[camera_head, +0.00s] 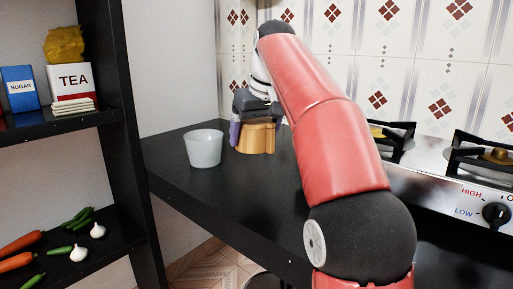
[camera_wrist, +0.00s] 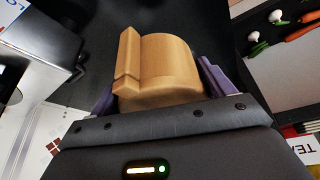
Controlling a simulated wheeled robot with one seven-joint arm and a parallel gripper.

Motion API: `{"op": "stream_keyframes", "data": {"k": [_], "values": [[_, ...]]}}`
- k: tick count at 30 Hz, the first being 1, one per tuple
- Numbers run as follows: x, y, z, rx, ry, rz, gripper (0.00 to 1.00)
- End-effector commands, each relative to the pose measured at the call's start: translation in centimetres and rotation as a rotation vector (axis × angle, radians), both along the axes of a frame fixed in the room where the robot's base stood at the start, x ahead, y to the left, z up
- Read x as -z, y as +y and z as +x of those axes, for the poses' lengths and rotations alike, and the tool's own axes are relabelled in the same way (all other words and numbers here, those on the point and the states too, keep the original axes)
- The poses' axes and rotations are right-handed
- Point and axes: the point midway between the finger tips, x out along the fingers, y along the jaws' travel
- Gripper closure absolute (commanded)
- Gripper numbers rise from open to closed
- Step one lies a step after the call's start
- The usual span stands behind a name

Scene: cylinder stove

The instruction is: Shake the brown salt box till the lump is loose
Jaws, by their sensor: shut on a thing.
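The brown salt box (camera_head: 255,139) is a light wooden box with a rounded body and a flat raised part along one side. In the head view it is below my gripper (camera_head: 256,127), at or just above the black counter; I cannot tell if it touches. The wrist view shows the box (camera_wrist: 165,65) between the two purple fingers of my gripper (camera_wrist: 160,88), which is shut on it. The lump is not visible; the inside of the box is hidden.
A white cup (camera_head: 204,149) stands on the black counter (camera_head: 180,182), close to the left of the box. The stove (camera_head: 440,180) is at right, beyond my arm. A shelf (camera_head: 60,128) with a sugar box (camera_head: 20,88), tea box (camera_head: 70,80) and vegetables is at left.

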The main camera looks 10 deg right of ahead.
Motion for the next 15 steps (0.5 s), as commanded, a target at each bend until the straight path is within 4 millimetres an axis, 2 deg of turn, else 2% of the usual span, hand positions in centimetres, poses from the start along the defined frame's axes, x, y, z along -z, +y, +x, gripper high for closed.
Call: {"op": "stream_keyframes", "data": {"k": [2,4,9,15], "values": [[0.9,0.0,-0.1,0.0,0.0,0.0,0.52],[0.9,0.0,0.0,-0.001,-0.002,-0.001,0.52],[-1.7,0.0,0.2,-0.001,-0.005,0.0,0.52],[-3.7,0.0,0.3,-0.001,-0.004,0.001,0.52]]}}
